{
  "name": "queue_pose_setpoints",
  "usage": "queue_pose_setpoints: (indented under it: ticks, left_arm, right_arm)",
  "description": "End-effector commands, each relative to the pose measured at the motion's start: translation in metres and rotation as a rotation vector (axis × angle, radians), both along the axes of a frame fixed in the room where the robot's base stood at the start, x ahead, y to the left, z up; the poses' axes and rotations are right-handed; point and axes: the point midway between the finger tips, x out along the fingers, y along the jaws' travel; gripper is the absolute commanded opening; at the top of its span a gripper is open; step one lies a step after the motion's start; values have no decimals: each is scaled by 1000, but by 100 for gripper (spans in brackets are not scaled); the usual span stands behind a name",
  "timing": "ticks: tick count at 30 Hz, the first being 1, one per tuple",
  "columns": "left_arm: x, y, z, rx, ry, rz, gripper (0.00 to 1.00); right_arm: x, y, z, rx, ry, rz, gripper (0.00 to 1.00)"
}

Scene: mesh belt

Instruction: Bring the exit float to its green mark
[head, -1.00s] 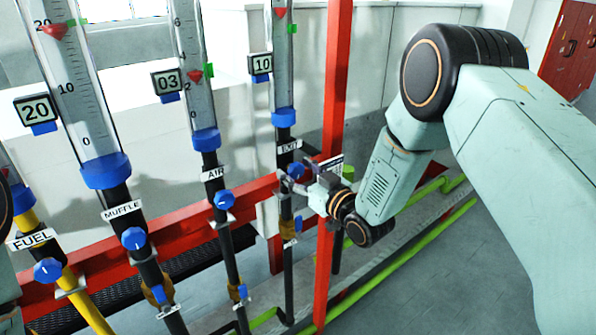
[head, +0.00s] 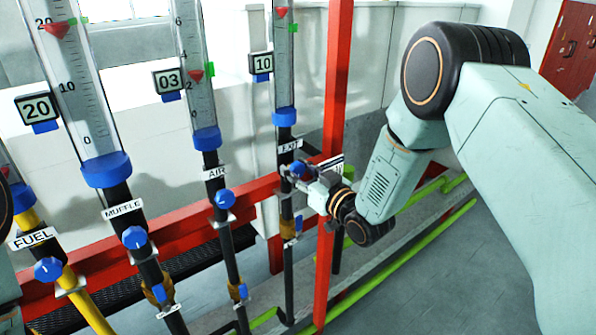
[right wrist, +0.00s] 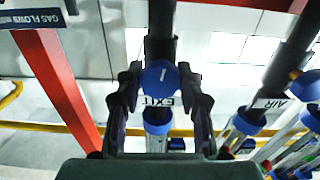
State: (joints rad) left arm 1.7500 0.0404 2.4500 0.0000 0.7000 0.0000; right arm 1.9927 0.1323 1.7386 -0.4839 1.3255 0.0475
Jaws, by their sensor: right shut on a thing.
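The exit float (head: 281,12) is a small red piece high in the exit tube (head: 284,70), near the top edge of the head view. Its green mark (head: 293,28) is on the tube's right side, a little lower than the float. Below the tube is the EXIT label (head: 290,146) and a blue exit knob (head: 299,169). My right gripper (head: 301,172) is shut on this knob, partly covering it. In the right wrist view the blue knob (right wrist: 160,76) sits between the two dark fingers, with the EXIT label upside down beside it. My left gripper is out of view.
The air (head: 223,198), muffle (head: 134,237) and fuel (head: 48,270) knobs stand to the left with their tubes. A red upright post (head: 334,100) is close to my right gripper. A red rail (head: 180,222) runs behind the pipes. Floor lies open at right.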

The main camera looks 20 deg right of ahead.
Motion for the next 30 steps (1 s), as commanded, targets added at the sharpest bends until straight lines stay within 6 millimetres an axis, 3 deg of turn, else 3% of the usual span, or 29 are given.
queue_pose_setpoints:
  ticks: [18, 30]
  left_arm:
    - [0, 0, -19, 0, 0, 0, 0]
    - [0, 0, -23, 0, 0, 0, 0]
  right_arm:
    - [-2, 1, -5, 415, 161, 1, 6]
    - [-2, 1, -6, 574, 223, 0, 6]
